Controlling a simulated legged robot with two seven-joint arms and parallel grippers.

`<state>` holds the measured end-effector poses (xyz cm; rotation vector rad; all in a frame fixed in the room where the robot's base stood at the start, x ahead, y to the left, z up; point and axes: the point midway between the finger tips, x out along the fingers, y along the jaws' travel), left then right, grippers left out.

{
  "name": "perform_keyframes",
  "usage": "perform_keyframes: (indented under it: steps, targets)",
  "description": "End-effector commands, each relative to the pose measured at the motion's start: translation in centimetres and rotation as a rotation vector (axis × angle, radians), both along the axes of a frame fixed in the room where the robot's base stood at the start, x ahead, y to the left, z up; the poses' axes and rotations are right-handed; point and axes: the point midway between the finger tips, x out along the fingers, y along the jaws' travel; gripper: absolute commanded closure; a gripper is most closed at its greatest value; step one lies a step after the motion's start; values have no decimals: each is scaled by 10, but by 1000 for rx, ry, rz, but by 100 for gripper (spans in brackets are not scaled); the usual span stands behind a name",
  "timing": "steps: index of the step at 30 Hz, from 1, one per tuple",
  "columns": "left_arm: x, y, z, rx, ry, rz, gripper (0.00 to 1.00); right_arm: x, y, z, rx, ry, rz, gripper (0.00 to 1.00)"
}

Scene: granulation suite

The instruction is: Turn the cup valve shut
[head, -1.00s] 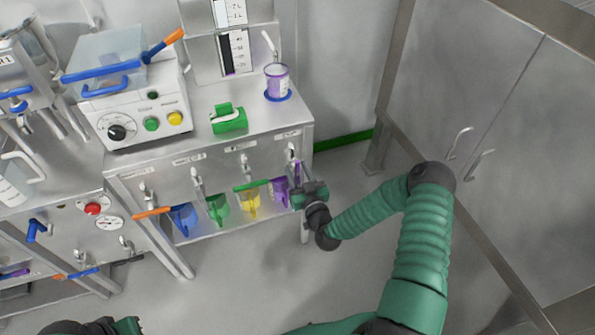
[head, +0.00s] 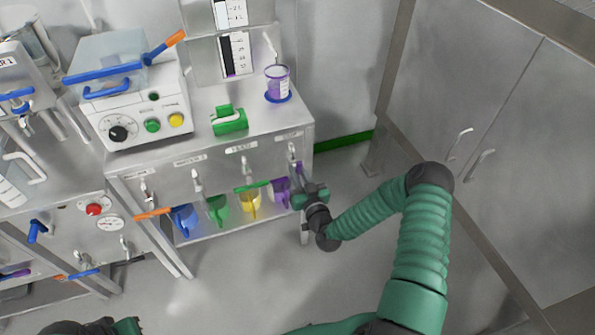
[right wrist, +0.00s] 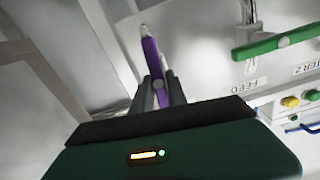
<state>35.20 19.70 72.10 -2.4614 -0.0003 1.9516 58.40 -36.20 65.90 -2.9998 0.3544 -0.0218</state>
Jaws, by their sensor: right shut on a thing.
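The cup valve has a purple lever (head: 299,168) at the right end of the bench front, in the head view. The lever points down, with its lower end at my right gripper (head: 306,195). In the right wrist view the purple lever (right wrist: 152,58) runs down between the two dark fingers of my right gripper (right wrist: 160,92), which are shut on it. My left gripper is not clearly in view; only part of my left arm shows at the bottom left edge.
Left of the cup valve, the feed valve has a green lever (head: 252,186) lying sideways; it also shows in the right wrist view (right wrist: 275,46). Purple (head: 281,190), yellow (head: 250,203), green (head: 217,209) and blue (head: 184,219) jugs stand below. The floor to the right is open.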

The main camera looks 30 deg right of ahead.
Motion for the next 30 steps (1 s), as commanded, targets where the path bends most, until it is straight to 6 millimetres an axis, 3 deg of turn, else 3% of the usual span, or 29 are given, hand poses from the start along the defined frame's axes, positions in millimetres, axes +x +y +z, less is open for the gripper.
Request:
perform_keyframes:
  steps: [30]
  targets:
    - [0,0,18,0,0,0,100,-3,-9,-7,900,-213,-7,100]
